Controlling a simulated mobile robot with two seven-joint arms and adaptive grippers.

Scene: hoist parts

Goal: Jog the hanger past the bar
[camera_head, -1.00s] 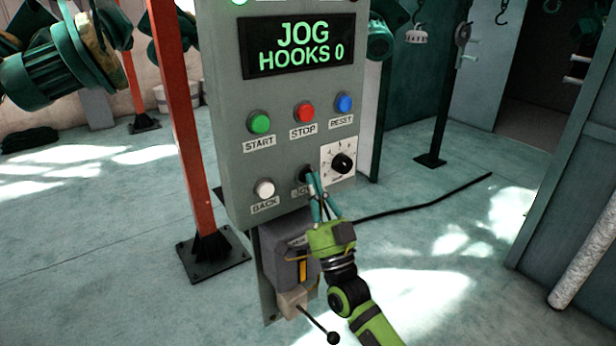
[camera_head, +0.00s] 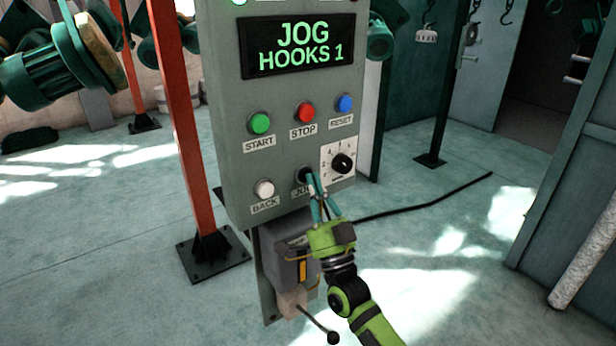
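A grey control panel (camera_head: 230,150) stands upright in the middle. Its display (camera_head: 299,45) reads "JOG HOOKS 1". My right gripper (camera_head: 311,178) has its teal fingers together at the tips, against the black button (camera_head: 303,174) at the panel's lower middle. The fingers partly cover this button and its label. Whether the button is pressed in cannot be seen. A pale hanger (camera_head: 427,35) with small hooks hangs behind the panel to the right, beside a dark hook (camera_head: 508,12). I cannot tell which thing is the bar. My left gripper is not in view.
The panel also has green START (camera_head: 260,123), red STOP (camera_head: 303,112), blue RESET (camera_head: 344,103) and white BACK (camera_head: 264,189) buttons and a dial (camera_head: 342,163). A lever (camera_head: 318,323) sits below. A red post (camera_head: 178,110) stands left. A black cable (camera_head: 430,202) crosses the floor.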

